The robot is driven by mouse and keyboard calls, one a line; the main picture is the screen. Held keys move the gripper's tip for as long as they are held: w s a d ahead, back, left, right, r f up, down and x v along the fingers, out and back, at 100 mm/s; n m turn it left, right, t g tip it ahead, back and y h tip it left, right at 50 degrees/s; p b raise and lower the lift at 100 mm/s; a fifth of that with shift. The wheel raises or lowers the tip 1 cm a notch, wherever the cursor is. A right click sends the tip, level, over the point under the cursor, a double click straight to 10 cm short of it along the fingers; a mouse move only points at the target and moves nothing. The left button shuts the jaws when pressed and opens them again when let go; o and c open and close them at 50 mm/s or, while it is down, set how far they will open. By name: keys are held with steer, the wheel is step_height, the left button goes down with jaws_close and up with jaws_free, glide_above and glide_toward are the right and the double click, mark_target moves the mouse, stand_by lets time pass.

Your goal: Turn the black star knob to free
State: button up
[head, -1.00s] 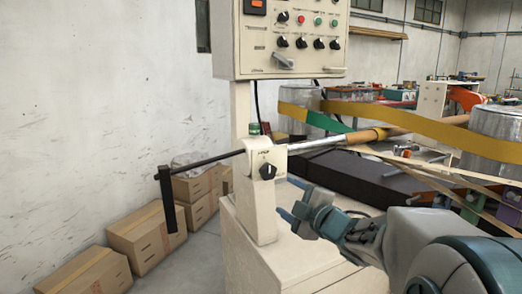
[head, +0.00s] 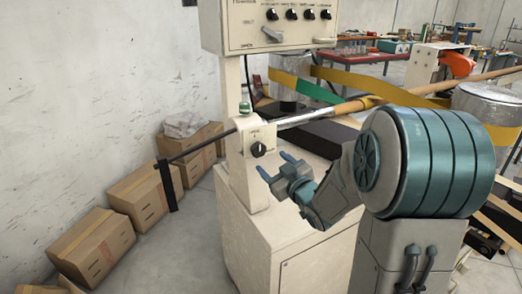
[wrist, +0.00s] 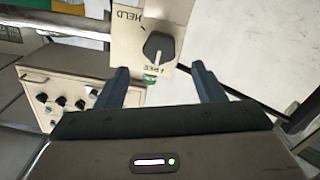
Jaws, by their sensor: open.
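The black star knob (head: 258,149) is on the cream bearing block (head: 264,134) at the left end of the long shaft. In the wrist view, the knob (wrist: 158,47) shows just beyond my fingertips, with HELD and FREE lettering upside down on the plate around it. I cannot tell for sure which mark the knob points to. My gripper (head: 276,164) is open and empty, in front of the knob and slightly to its lower right, apart from it. In the wrist view, my gripper's fingers (wrist: 160,70) lie either side of the knob's line, short of it.
A cream control panel (head: 268,22) with knobs stands above the block. A black crank handle (head: 167,185) hangs left from the shaft. Cardboard boxes (head: 95,245) line the left wall. The cream cabinet (head: 275,225) is below my gripper.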

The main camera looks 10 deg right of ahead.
mark_target(260, 151)
steer(key=p+x, duration=0.1)
steer(key=x, duration=0.7)
steer(key=shift+c, duration=0.2)
steer(key=shift+f, duration=0.1)
steer(key=c, duration=0.9)
